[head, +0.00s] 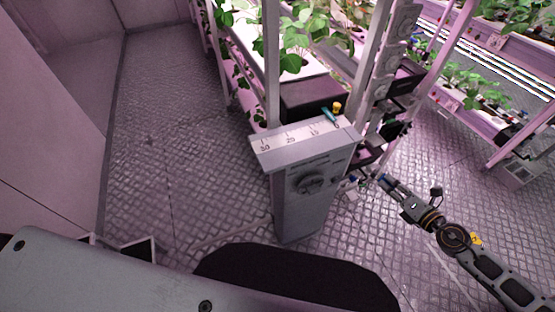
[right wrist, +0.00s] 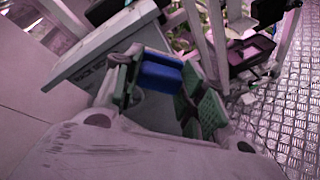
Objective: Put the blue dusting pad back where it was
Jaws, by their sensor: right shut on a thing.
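The blue dusting pad (right wrist: 160,72) is between the green-padded fingers of my right gripper (right wrist: 165,85) in the right wrist view. The gripper is shut on it. In the head view my right gripper (head: 382,180) is small, to the right of the grey cabinet (head: 305,205), with a bit of blue at its tip. It looks apart from the cabinet, but the gap in depth is hard to judge. My left gripper is not in view.
The cabinet has a numbered scale (head: 290,139) on top and a dial (head: 310,184) in front. A teal item (head: 328,115) and a yellow item (head: 337,106) are at its back edge. Plant racks (head: 465,100) stand behind and right. The metal floor (head: 175,150) at left is clear.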

